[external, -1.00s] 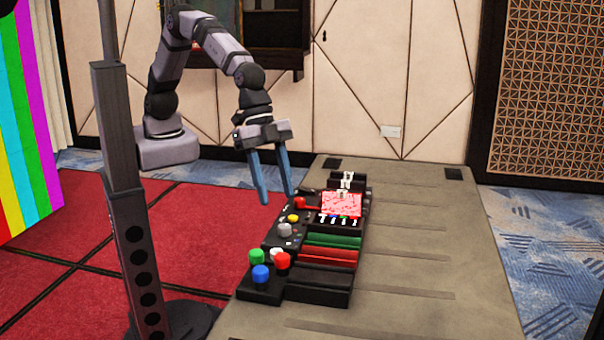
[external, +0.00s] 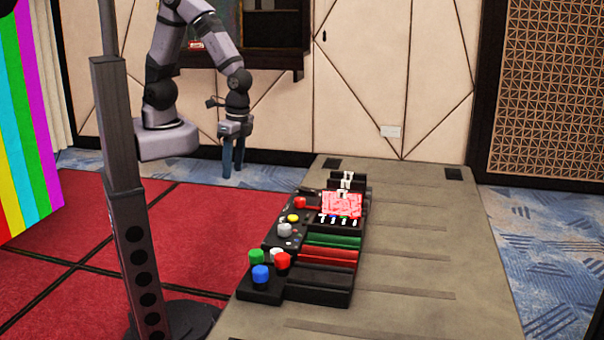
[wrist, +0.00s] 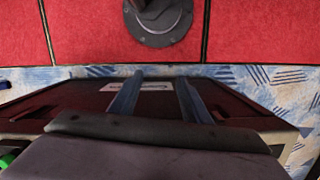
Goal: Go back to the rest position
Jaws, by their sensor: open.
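My gripper (external: 233,172) hangs with its blue fingers pointing down, left of the table and clear of it, in the external view. The fingers are apart and nothing is between them. My gripper also shows in the wrist view (wrist: 160,84), with both blue fingers spread over a dark surface. My arm is folded close to its base, with the forearm bent down.
The grey table (external: 440,240) carries a black console (external: 320,280) with coloured knobs, green and red bars and a pink-red panel (external: 342,205). A dark post (external: 125,170) stands at the front left. Red carpet (external: 210,235) lies open between post and table.

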